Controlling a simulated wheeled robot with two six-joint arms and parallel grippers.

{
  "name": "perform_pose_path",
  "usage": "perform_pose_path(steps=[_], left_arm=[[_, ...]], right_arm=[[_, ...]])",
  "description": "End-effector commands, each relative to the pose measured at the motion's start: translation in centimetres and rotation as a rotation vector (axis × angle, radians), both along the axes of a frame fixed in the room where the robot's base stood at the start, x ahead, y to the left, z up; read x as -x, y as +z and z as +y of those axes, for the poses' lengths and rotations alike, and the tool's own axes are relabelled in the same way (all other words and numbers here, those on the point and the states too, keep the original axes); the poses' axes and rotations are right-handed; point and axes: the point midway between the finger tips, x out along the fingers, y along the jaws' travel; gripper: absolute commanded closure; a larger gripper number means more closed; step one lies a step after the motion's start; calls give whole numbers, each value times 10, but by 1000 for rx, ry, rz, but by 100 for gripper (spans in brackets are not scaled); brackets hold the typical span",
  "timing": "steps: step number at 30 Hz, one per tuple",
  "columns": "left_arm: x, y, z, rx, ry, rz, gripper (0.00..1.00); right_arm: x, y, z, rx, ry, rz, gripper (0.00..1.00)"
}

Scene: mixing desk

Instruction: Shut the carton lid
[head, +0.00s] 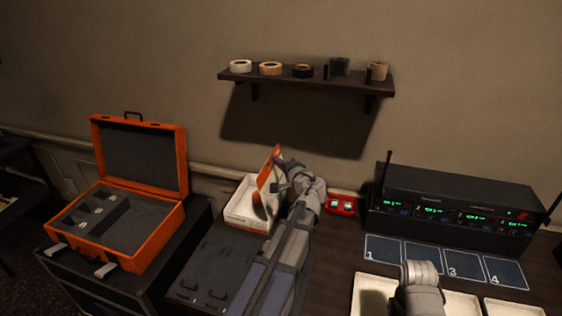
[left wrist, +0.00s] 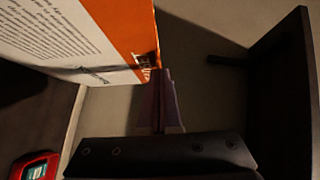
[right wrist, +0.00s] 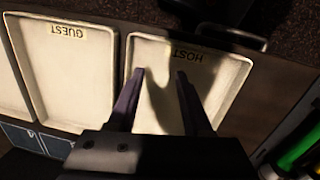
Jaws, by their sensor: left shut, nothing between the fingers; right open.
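The carton (head: 243,216) is a small white and orange box standing open on the desk. Its lid (head: 265,181) stands up, tilted, with an orange face. In the left wrist view the lid (left wrist: 70,40) shows a printed white face and an orange edge band. My left gripper (left wrist: 160,75) is shut and empty, its tips right at the lid's orange edge; I cannot tell whether they touch. In the head view my left arm hides part of the carton's right side. My right gripper (right wrist: 160,75) is open and empty above the HOST tray (right wrist: 232,62).
An open orange case (head: 160,225) stands at left. A red device (head: 341,204) lies right of the carton, near a black receiver rack (head: 450,208). The GUEST tray (right wrist: 70,75) is beside the HOST tray. A wall shelf (head: 305,82) holds tape rolls.

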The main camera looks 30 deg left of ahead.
Motion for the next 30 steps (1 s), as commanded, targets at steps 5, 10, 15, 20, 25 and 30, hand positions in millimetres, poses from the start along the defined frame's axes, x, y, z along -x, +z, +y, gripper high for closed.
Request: perform_pose_path(steps=[5, 10, 15, 20, 25, 30], left_arm=[[7, 6, 24, 119, 5, -30, 100], [13, 0, 52, 272, 7, -69, 100], [19, -12, 79, 428, 6, -107, 100], [25, -28, 102, 574, 6, -143, 100], [29, -48, 125, 731, 5, -181, 100], [34, -71, 144, 886, 4, -217, 100]], right_arm=[[0, 24, 0, 0, 0, 0, 50], [0, 40, 0, 0, 0, 0, 50], [0, 48, 0, 0, 0, 0, 50], [0, 50, 0, 0, 0, 0, 50], [0, 45, 0, 0, 0, 0, 50], [0, 34, 0, 0, 0, 0, 50]])
